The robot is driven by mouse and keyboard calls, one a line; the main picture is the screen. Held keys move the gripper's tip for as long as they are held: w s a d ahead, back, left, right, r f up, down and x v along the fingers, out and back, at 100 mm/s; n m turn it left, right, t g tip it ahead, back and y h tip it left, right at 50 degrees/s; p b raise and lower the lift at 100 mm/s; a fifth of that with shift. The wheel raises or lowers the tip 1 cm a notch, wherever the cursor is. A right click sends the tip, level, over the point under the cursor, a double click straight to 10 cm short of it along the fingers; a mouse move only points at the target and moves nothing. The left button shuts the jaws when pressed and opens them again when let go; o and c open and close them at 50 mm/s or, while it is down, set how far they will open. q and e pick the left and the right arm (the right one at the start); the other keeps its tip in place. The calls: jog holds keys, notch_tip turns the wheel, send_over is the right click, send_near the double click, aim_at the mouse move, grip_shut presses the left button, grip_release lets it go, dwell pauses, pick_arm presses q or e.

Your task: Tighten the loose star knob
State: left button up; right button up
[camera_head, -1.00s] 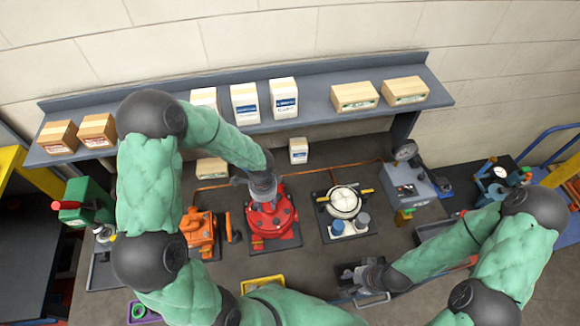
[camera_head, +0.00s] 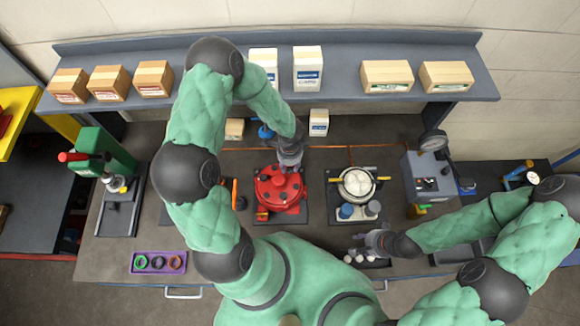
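A red round motor housing (camera_head: 268,194) sits on a dark base plate in the middle of the bench. My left gripper (camera_head: 288,163) points down at the top of the red housing from behind. Its fingers are small and dark here, and whether they touch a knob cannot be told. No star knob can be made out clearly. My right gripper (camera_head: 364,248) is low over a dark tray with small pale pieces (camera_head: 352,258) near the bench's front edge. Its finger opening is too small to read.
A white-topped unit (camera_head: 357,182) with blue-grey cups stands right of the red housing. A grey gauge box (camera_head: 428,178) is further right. A green press (camera_head: 103,150) stands at the left. A purple tray of rings (camera_head: 158,262) lies front left. Boxes line the rear shelf (camera_head: 220,105).

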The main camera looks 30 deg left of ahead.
pick_arm(q)
jog(key=shift+f, duration=1)
grip_shut()
